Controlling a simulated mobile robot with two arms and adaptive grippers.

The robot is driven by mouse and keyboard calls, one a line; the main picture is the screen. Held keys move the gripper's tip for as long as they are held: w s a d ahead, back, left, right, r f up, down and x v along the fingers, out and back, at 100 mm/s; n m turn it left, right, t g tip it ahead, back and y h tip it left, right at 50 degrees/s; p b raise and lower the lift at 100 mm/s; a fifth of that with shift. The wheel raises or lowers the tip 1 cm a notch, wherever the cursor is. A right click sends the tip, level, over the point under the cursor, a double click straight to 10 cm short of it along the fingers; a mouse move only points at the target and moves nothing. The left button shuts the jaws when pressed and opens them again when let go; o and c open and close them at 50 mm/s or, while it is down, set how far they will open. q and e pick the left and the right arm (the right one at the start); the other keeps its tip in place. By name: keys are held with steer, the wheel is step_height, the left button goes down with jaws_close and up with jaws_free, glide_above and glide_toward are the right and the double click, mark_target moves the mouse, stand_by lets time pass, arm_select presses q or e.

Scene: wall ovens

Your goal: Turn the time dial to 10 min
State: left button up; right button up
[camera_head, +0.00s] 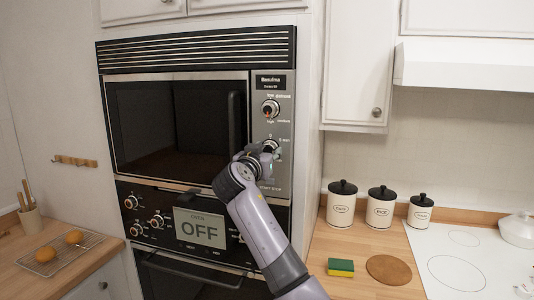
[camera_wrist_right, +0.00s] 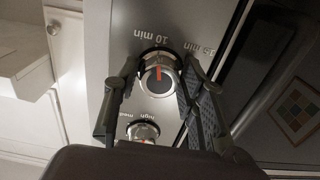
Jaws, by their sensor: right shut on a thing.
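The time dial (camera_wrist_right: 157,79) is a round silver knob on the microwave's metal control panel. In the right wrist view its orange-red mark points up, roughly toward the printed "10 min" label (camera_wrist_right: 152,36). My right gripper (camera_wrist_right: 159,72) has one finger on each side of the dial and is shut on it. In the head view the right gripper (camera_head: 267,150) is at the lower part of the control panel and partly hides the dial (camera_head: 270,144). My left gripper is in neither view.
The power dial (camera_head: 270,109) sits above the time dial. The dark microwave door (camera_head: 170,125) is left of the panel, and a lower oven with an "OFF" display (camera_head: 201,228) is below. Canisters (camera_head: 381,207), a sponge (camera_head: 341,267) and a stovetop (camera_head: 465,262) are at right.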

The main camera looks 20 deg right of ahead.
steer(key=c, duration=0.4)
steer(key=shift+o, duration=0.2)
steer(key=shift+n, duration=0.5)
steer(key=o, duration=1.2)
steer(key=shift+c, duration=0.2)
steer(key=v, duration=1.2)
